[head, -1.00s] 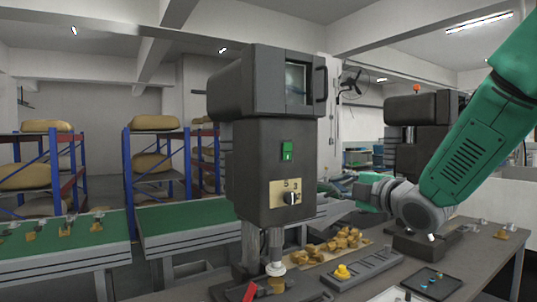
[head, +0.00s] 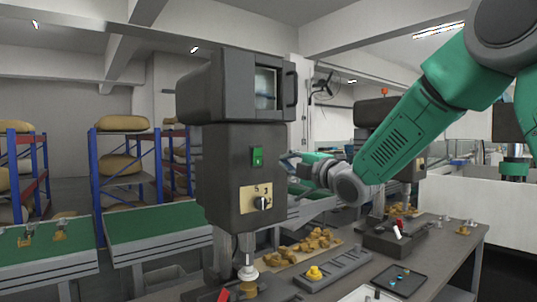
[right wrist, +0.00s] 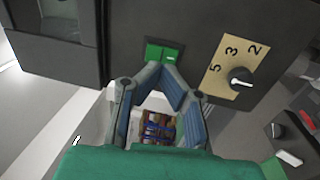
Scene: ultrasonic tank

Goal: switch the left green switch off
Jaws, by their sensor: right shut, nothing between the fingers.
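The left green switch (head: 257,156) is on the front of the near dark grey machine (head: 222,180), above a tan dial plate. It also shows in the right wrist view (right wrist: 161,53), a green block with two halves. My right gripper (head: 290,158) is just right of the switch in the head view, pointing toward the machine. In the right wrist view its fingertips (right wrist: 163,70) meet just below the switch, shut and empty. I cannot tell whether they touch it. My left gripper is not in view.
A dial knob (right wrist: 241,77) sits on the tan plate, right of the switch. A second similar machine (head: 375,128) stands behind my right arm. Green conveyors (head: 150,227) run at left.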

